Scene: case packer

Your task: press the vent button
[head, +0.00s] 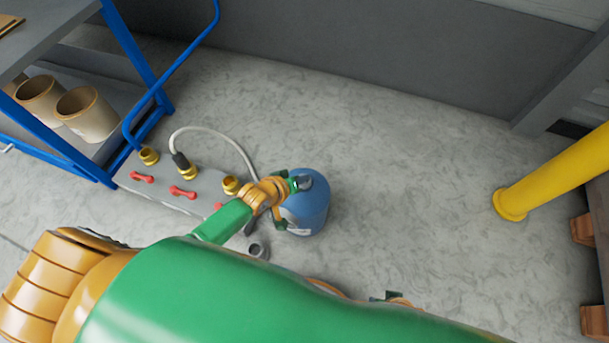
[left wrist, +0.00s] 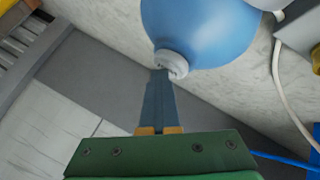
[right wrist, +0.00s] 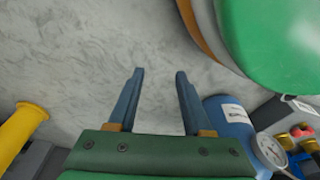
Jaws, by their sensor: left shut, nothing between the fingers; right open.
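The blue canister (head: 312,222) stands upright on the floor beside a grey manifold block; its blue body fills the top of the left wrist view (left wrist: 200,30). A pale round button-like knob (left wrist: 174,66) sits on its end. My left gripper (head: 300,183) is shut and empty, over the canister's top. Its fingertips (left wrist: 160,72) are at the knob's edge; I cannot tell if they press it. The canister's labelled side shows in the right wrist view (right wrist: 228,112), next to a round gauge (right wrist: 271,152). My right gripper (right wrist: 160,75) is open and empty, to the canister's side.
The manifold block (head: 165,190) carries red handles, brass fittings and a pale hose (head: 215,131). A blue-framed rack (head: 135,50) with tan pots (head: 86,112) stands at left. A yellow post (head: 550,175) stands at right. Open floor lies between the canister and the post.

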